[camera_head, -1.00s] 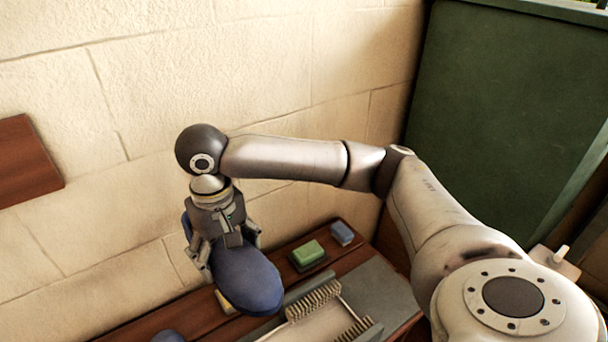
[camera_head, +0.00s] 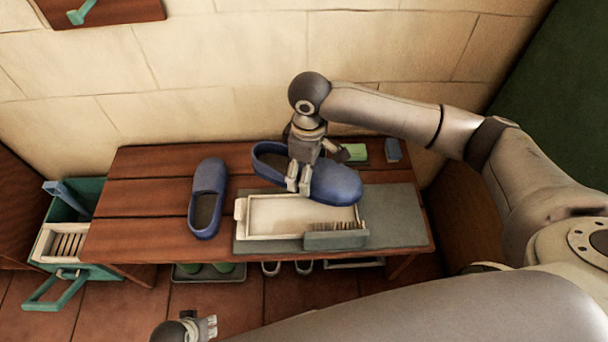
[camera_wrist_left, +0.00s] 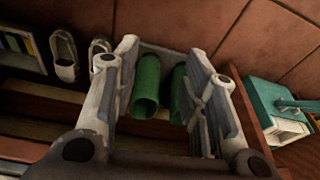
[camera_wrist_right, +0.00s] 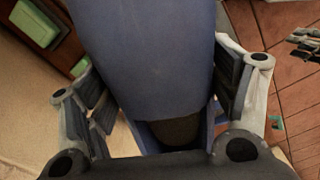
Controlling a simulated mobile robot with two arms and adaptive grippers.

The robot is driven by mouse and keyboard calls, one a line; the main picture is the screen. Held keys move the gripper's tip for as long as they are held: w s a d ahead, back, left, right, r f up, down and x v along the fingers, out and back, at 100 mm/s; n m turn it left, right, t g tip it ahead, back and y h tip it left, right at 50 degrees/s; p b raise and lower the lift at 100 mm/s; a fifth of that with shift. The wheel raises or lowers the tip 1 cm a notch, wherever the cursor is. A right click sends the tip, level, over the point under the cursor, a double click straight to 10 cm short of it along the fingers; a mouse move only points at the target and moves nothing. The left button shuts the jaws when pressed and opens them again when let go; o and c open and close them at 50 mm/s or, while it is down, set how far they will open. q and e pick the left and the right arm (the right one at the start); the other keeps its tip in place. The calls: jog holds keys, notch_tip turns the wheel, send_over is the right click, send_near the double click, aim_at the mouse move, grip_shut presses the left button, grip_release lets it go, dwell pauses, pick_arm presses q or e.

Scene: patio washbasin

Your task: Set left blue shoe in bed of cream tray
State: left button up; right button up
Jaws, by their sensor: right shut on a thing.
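My right gripper (camera_head: 298,182) is shut on a blue shoe (camera_head: 335,184) at the back of the bench. The shoe lies sideways, toe to the right, over the back edge of the cream tray (camera_head: 272,222); I cannot tell whether it touches. In the right wrist view the held shoe (camera_wrist_right: 145,60) fills the space between the fingers. A second blue shoe (camera_head: 207,190) rests on the bench left of the tray, toe to the wall. My left gripper (camera_head: 208,326) is low in front of the bench; its fingers (camera_wrist_left: 170,95) are apart and empty.
A grey mat (camera_head: 400,215) lies under the tray. Green boots (camera_wrist_left: 147,85) are below the bench; a teal crate (camera_head: 92,215) stands left.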

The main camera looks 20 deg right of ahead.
jog(key=f+n, duration=0.1)
jog(key=a+f+n+p, duration=0.1)
jog(key=n, duration=0.1)
jog(key=s+f+n, duration=0.1)
jog(key=f, duration=0.1)
jog(key=shift+a+n+p, duration=0.2)
jog(key=shift+n+p, duration=0.1)
jog(key=shift+p, duration=0.05)
pick_arm(q)
jog(key=s+f, duration=0.4)
jog(key=f, duration=0.2)
pick_arm(e)
jog(key=shift+s+a+f, duration=0.1)
jog(key=shift+f, duration=0.1)
jog(key=shift+f+b, duration=0.3)
jog(key=shift+b, duration=0.15)
jog(key=b, duration=0.6)
send_over(302, 214)
jog(key=shift+s+f, duration=0.1)
jog(key=shift+f, duration=4.5)
pick_arm(q)
jog(key=w+r, duration=0.2)
jog(key=r, duration=0.9)
jog(key=w+r+t, duration=0.1)
jog(key=r, duration=1)
jog(key=shift+w+r, duration=0.35)
jog(key=shift+r, duration=0.05)
pick_arm(e)
jog(key=shift+f, duration=0.55)
